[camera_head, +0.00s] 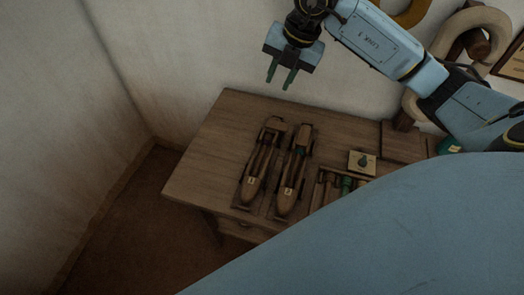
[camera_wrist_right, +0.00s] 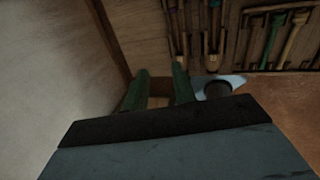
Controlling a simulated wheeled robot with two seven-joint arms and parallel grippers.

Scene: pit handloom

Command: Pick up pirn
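Several thin pirns lie in a wooden tray (camera_head: 318,195) on the table, partly hidden behind a large blue part of my own body. A green pirn (camera_head: 347,184) shows there. In the right wrist view, a green pirn (camera_wrist_right: 273,38) and a yellowish pirn (camera_wrist_right: 294,36) lie side by side at the upper right. My right gripper (camera_head: 281,80) is raised above the table's far left side, away from the tray. Its two green fingers (camera_wrist_right: 160,82) are apart with nothing seen between them. My left gripper is not in view.
Two wooden shuttles (camera_head: 257,165) (camera_head: 292,170) lie side by side on the wooden table (camera_head: 205,160). A small pale block with a dark knob (camera_head: 362,162) sits beside the tray. A wall (camera_head: 180,50) stands behind. The table's left end is bare.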

